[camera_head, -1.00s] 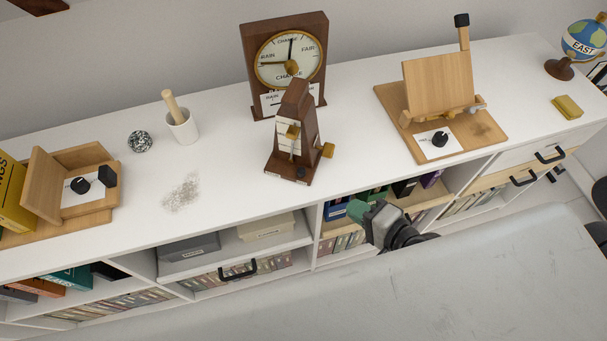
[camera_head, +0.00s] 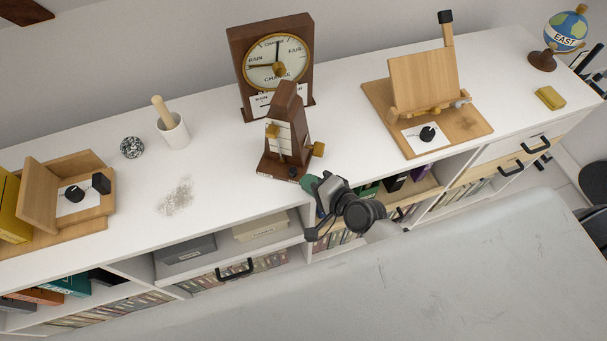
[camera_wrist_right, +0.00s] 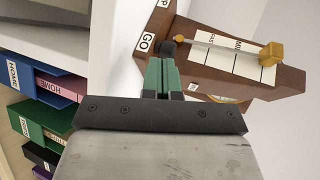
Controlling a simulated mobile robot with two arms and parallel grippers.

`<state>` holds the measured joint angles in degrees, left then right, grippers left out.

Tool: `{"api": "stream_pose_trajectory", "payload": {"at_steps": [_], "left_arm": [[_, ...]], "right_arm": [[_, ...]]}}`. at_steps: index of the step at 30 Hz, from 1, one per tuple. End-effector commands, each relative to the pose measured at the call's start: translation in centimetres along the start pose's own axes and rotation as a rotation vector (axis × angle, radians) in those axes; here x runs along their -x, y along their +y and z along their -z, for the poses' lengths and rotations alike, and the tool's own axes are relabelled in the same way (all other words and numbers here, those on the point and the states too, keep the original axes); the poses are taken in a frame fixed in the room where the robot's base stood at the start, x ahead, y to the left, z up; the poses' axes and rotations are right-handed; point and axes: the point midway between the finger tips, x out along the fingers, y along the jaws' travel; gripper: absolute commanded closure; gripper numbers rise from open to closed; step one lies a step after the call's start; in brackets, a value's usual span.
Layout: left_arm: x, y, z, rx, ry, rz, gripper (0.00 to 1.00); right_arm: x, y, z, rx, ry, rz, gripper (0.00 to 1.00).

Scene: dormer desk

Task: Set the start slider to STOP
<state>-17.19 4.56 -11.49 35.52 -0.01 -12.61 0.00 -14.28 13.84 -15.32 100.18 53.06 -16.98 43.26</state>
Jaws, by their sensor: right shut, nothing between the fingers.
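The brown wooden metronome (camera_head: 290,133) stands upright near the front edge of the white cabinet top. Its small black slider knob (camera_head: 292,172) sits low on the front. In the right wrist view the black knob (camera_wrist_right: 168,48) is beside the GO label (camera_wrist_right: 146,42), and the end of the STOP label (camera_wrist_right: 163,3) shows at the top edge. My right gripper (camera_head: 308,181) is shut and empty, its green fingertips (camera_wrist_right: 161,62) very close to the knob. I cannot tell whether they touch it. My left gripper is out of view.
A barometer-like dial (camera_head: 275,65) stands behind the metronome. A wooden stand with a knob (camera_head: 428,133) is to the right, a white mortar (camera_head: 173,131) to the left. The cabinet top (camera_head: 225,160) just left of the metronome is clear. Shelves with binders lie below.

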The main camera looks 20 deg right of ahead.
Motion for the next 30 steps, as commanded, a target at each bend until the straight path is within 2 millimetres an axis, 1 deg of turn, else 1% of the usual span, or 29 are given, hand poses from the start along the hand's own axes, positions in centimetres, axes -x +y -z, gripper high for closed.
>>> {"api": "stream_pose_trajectory", "payload": {"at_steps": [1, 3, 6, 19, 27, 30], "left_arm": [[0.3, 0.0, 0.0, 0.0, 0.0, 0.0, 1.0], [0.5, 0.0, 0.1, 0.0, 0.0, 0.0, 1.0], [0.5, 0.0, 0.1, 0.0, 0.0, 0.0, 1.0], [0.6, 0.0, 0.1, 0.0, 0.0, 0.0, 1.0], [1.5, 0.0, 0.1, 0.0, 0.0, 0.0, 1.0], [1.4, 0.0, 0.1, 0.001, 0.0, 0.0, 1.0]], "right_arm": [[-0.6, -0.4, 0.0, -0.001, 0.0, 0.001, 1.0], [-1.3, -0.6, 0.0, 0.001, 0.0, 0.001, 1.0], [-1.8, -0.6, 0.0, 0.001, 0.0, -0.001, 1.0], [-2.2, -0.7, -0.1, 0.0, 0.0, 0.0, 1.0], [-5.1, -1.9, -1.7, -0.001, -0.001, 0.0, 1.0], [-5.2, -1.7, -1.7, 0.001, 0.0, -0.001, 1.0]]}}
